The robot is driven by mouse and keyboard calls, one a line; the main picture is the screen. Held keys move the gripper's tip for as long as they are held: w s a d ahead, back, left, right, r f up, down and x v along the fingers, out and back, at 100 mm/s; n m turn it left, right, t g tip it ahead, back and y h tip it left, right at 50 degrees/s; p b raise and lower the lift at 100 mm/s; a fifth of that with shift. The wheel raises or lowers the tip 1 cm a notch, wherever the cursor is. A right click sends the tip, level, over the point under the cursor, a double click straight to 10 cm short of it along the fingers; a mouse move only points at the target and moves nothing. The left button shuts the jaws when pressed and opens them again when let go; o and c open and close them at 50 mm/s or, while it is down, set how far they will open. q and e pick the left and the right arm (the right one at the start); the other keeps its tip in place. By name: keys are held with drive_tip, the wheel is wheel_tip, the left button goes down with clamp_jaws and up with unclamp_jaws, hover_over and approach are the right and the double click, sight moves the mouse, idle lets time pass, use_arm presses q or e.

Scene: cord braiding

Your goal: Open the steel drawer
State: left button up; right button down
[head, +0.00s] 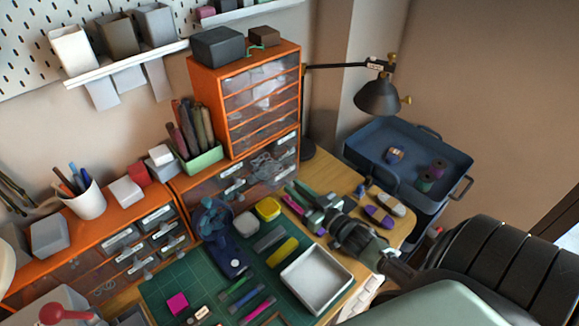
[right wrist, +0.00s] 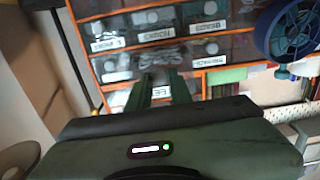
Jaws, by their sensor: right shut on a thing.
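My right gripper (head: 297,192) reaches in from the lower right to the lower orange drawer cabinet (head: 180,184). In the right wrist view its two green fingers (right wrist: 162,88) are close together at the front of a lower middle drawer. A white label (right wrist: 160,93) shows between them. The gripper is shut on what appears to be this drawer's handle, which the fingers hide. Neighbouring clear-fronted drawers (right wrist: 152,18) have pale knobs and labels, too small to read surely. I cannot tell which drawer is the steel one. My left gripper is not in view.
A blue wheel-like stand (head: 215,222) and an open white tray (head: 316,279) are on the green mat (head: 172,283). Yellow and purple small items lie near my right gripper. A lamp (head: 378,97) and a blue bin (head: 405,146) are at the right.

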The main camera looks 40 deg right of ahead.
drive_tip(key=shift+s, duration=0.15)
drive_tip(key=c, duration=1.5)
unclamp_jaws()
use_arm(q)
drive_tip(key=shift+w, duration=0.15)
use_arm(e)
drive_tip(key=shift+o, duration=1)
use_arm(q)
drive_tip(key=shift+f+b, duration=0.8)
use_arm(e)
drive_tip(key=s, duration=0.7)
drive_tip(key=shift+s+d, duration=0.3)
drive_tip(key=shift+s, duration=0.05)
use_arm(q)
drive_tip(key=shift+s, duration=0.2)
